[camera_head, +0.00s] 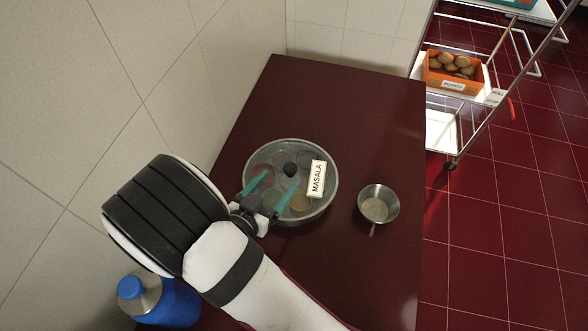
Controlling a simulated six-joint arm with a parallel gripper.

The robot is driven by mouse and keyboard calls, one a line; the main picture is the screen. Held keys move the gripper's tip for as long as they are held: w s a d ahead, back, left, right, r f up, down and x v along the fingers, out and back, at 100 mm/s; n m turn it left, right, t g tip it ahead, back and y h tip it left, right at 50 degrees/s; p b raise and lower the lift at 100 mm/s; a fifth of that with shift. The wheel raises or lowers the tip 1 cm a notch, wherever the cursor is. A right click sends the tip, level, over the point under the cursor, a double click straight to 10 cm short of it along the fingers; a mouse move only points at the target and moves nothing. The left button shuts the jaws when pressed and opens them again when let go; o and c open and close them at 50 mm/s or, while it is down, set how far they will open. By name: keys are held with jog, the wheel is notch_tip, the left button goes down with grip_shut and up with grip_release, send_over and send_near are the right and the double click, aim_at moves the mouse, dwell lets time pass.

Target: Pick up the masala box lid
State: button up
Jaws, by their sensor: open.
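The masala box (330,206) is a round metal tin on the dark red counter. Its clear lid (277,157) is on top, with a black knob (290,169) at its middle and a white "MASALA" label (317,179) on the right side. Several coloured contents show dimly through the lid. My gripper (273,187) is open over the left part of the lid. Its two teal fingers point up toward the knob, one on the left and one just below the knob. I cannot tell the height of the fingers above the lid.
A small steel bowl (379,204) stands right of the box. A blue bottle (168,302) with a steel top is at the lower left. The tiled wall (180,80) borders the counter (330,95) on the left. A trolley with an orange potato crate (453,86) stands beyond the counter's right edge.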

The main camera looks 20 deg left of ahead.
aim_at(287, 172)
jog(key=x, duration=0.7)
jog(key=shift+w+d, duration=0.15)
jog(key=shift+w, duration=0.05)
grip_shut()
